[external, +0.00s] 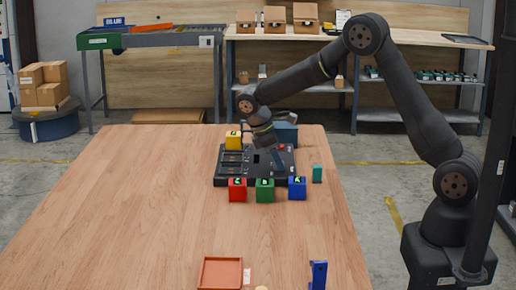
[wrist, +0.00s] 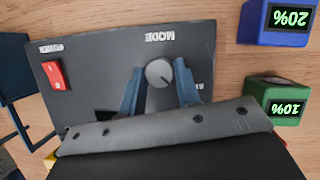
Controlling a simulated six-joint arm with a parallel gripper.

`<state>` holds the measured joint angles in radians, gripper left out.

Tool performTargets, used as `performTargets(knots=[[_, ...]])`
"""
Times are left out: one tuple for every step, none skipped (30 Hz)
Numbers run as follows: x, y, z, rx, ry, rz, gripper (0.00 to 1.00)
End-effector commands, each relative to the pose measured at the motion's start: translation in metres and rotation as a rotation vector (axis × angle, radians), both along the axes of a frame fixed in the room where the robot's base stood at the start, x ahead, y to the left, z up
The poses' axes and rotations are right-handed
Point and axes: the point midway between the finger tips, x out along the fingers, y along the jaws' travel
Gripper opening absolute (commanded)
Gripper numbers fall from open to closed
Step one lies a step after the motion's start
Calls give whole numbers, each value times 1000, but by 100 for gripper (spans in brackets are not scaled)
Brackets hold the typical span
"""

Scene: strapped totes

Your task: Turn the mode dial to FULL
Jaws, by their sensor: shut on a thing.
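The black control panel (external: 222,179) lies on the wooden table, with my arm reaching over it. In the wrist view, the panel (wrist: 100,75) shows a round grey mode dial (wrist: 159,73) with a pale pointer line, under the upside-down word MODE. My gripper (wrist: 158,84) has its two blue fingers on either side of the dial and is shut on it. The gripper (external: 278,166) also shows at the panel's right part in the external view. The FULL label cannot be made out; part of a label beside the right finger is cut off.
A red power switch (wrist: 54,75) is on the panel. Green (external: 265,190), blue (external: 297,188) and red (external: 237,190) cubes stand along its near edge. A yellow cube (external: 233,141) and a teal block (external: 317,173) stand close by. The table's front left is clear.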

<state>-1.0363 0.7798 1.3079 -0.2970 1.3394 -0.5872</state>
Motion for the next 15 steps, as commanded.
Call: performTargets(knots=[[1, 1, 0, 1, 0, -43, 7], [2, 1, 0, 1, 0, -71, 7], [2, 1, 0, 2, 0, -110, 7], [2, 1, 0, 2, 0, -139, 7], [2, 1, 0, 2, -1, -167, 7], [2, 1, 0, 1, 0, -205, 7], [2, 1, 0, 2, 0, -234, 7], [3, 1, 0, 2, 0, -263, 7], [3, 1, 0, 0, 0, -301, 7], [3, 1, 0, 1, 1, -330, 7], [4, 1, 0, 1, 0, -359, 7], [4, 1, 0, 1, -1, -396, 7], [4, 1, 0, 2, 0, -425, 7], [4, 1, 0, 1, 0, -453, 7], [4, 1, 0, 1, -1, -491, 7]])
